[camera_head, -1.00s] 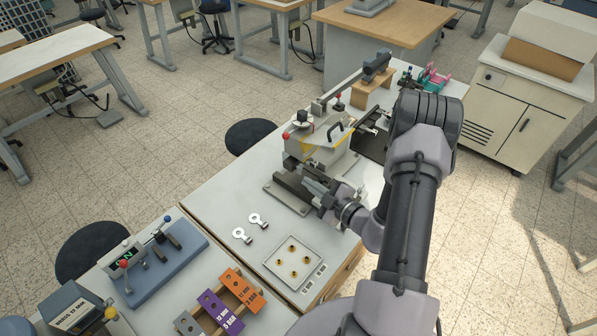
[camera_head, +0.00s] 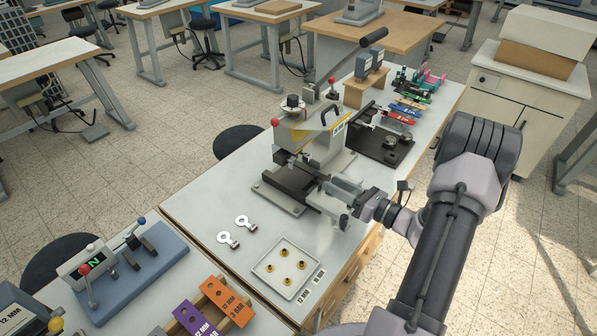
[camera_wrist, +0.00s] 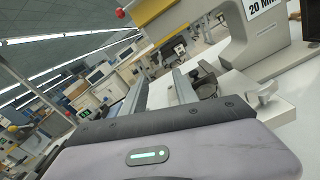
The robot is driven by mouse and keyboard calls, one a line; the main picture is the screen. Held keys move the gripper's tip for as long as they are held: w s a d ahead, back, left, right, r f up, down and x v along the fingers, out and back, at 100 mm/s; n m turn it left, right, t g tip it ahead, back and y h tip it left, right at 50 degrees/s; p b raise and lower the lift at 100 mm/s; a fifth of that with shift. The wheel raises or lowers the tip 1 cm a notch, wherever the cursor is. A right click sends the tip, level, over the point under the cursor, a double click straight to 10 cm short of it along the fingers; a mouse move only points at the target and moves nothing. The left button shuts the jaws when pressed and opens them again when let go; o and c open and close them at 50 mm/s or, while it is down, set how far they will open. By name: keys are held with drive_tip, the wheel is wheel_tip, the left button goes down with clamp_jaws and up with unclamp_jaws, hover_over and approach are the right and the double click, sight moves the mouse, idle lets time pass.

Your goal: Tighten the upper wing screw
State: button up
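The foil stamping machine (camera_head: 318,140) stands on the bench in the head view, with a lever ending in a dark grip (camera_head: 373,38). My gripper (camera_head: 328,190) is just right of its front lower part. In the wrist view my two fingers (camera_wrist: 160,88) stand apart with an empty gap, pointing past the machine. A pale wing-shaped screw (camera_wrist: 266,92) shows right of the fingers on the machine's lower part, apart from them. I cannot tell whether it is the upper one. No wing screw can be made out clearly in the head view.
A tray (camera_head: 262,270) with several brass pieces and two metal key-shaped pieces (camera_head: 228,239) lie in front of the machine. A blue fixture (camera_head: 140,280) and orange and purple blocks (camera_head: 195,318) are nearer. Bench between is partly clear.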

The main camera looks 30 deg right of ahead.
sight(291, 162)
drive_tip(key=b+x, duration=0.2)
drive_tip(key=x, duration=1.1)
drive_tip(key=shift+f, duration=0.1)
clamp_jaws()
